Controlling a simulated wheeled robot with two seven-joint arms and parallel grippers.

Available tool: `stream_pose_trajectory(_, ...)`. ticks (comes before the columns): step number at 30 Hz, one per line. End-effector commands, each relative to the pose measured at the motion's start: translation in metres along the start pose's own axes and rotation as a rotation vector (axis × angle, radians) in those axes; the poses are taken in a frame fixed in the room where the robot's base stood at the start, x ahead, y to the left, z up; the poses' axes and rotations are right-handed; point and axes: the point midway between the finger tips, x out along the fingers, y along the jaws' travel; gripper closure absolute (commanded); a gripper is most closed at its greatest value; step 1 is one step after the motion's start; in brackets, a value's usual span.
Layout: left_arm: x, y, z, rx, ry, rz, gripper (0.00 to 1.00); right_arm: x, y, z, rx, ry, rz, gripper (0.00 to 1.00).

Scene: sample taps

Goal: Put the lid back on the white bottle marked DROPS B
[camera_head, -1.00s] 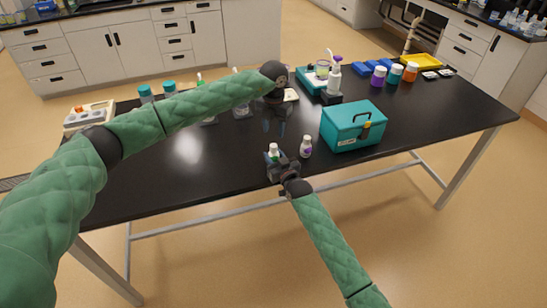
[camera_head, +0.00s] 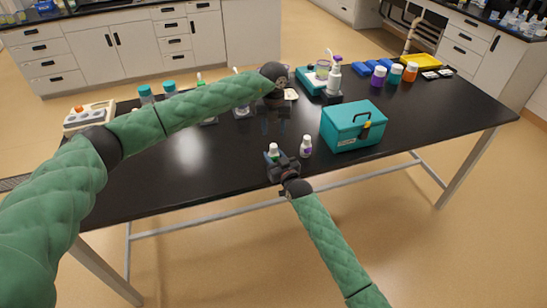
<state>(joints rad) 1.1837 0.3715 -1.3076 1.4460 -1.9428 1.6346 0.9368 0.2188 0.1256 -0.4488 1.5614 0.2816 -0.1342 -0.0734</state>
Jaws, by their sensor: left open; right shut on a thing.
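A small white bottle with a green mark (camera_head: 273,151) stands near the table's front edge. My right gripper (camera_head: 273,158) is at this bottle and shut on it, hiding its lower part. A second small white bottle with a purple mark (camera_head: 306,147) stands just right of it, apart from the gripper. The lettering on both is too small to read, so I cannot tell which is DROPS B. My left gripper (camera_head: 274,128) is open and points down above the table, behind the green-marked bottle. I cannot make out a loose lid.
A teal box with a handle (camera_head: 352,128) stands right of the bottles on the black table (camera_head: 222,170). A pump bottle (camera_head: 334,78), several coloured-lid jars and a yellow tray (camera_head: 421,61) are at the back right. A white device (camera_head: 89,117) is at the left. The front middle is mostly clear.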

Motion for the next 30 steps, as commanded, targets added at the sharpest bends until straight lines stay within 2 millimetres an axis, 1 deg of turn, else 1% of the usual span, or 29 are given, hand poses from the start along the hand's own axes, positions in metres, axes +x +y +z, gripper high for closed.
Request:
stream_pose_trajectory(5,0.014,0.0,-0.001,0.0,0.002,0.0,0.57,0.0,0.0,0.0,0.0,0.0,0.0,1.0)
stream_pose_trajectory(15,0.06,0.0,-0.001,0.0,0.002,-0.001,0.57,0.0,0.0,0.0,0.0,0.0,0.0,1.0)
stream_pose_trajectory(18,0.071,0.0,-0.001,0.0,0.002,0.0,0.57,0.0,0.0,0.0,0.0,0.0,0.0,1.0)
stream_pose_trajectory(22,0.077,0.0,0.0,0.001,0.001,0.0,0.57,0.0,0.0,0.0,0.0,0.0,0.0,1.0)
stream_pose_trajectory(29,0.077,0.0,0.0,0.001,0.001,0.0,0.57,0.0,0.0,0.0,0.0,0.0,0.0,1.0)
stream_pose_trajectory(30,0.077,0.0,-0.001,0.001,0.001,0.0,0.61,0.0,0.0,0.0,0.0,0.0,0.0,1.0)
